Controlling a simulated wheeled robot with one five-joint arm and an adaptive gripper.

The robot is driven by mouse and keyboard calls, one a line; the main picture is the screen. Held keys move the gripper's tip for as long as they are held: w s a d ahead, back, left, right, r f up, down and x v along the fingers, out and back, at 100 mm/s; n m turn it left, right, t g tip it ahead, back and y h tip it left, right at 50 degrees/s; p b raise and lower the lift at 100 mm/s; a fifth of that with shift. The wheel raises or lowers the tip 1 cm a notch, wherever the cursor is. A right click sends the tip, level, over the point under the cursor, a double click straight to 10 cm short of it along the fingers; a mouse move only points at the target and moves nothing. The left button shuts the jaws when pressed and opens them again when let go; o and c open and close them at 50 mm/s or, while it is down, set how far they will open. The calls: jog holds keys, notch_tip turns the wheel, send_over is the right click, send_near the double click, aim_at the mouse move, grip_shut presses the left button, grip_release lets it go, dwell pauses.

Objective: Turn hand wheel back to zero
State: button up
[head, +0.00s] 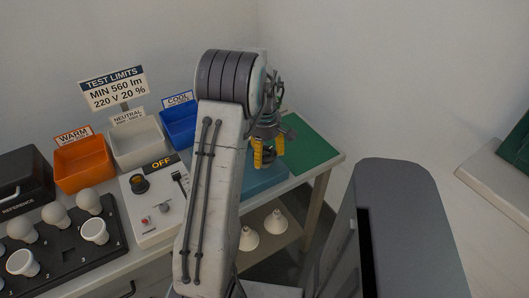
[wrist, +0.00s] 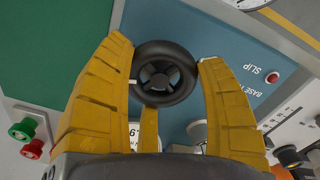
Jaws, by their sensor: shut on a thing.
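The hand wheel (wrist: 161,78) is a small black wheel with a thick rim and spokes, in the upper middle of the wrist view. It sits on a blue tester (wrist: 222,30). My gripper (wrist: 166,62) has its yellow fingers on the left and right sides of the rim, shut on the wheel. A small white mark shows at the rim's left edge. In the head view, my gripper (head: 263,154) reaches down over the blue tester (head: 262,180), and the wheel is hidden there. I cannot read a zero mark or the wheel's angle.
A red button (wrist: 271,77) marked SLIP is right of the wheel. A green mat (head: 305,148) lies beside the tester. Left are a control box (head: 150,222) showing OFF, orange (head: 82,165), white and blue bins, and a bulb tray (head: 70,262). A grey cabinet (head: 400,210) stands right.

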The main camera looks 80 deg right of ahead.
aim_at(265, 152)
jog(key=n, duration=0.7)
jog(key=shift+r, duration=0.1)
jog(key=n, duration=0.3)
jog(key=shift+n, duration=2.1)
jog(key=o, duration=1.2)
notch_tip(265, 152, up, 12)
jog(key=shift+f, duration=0.1)
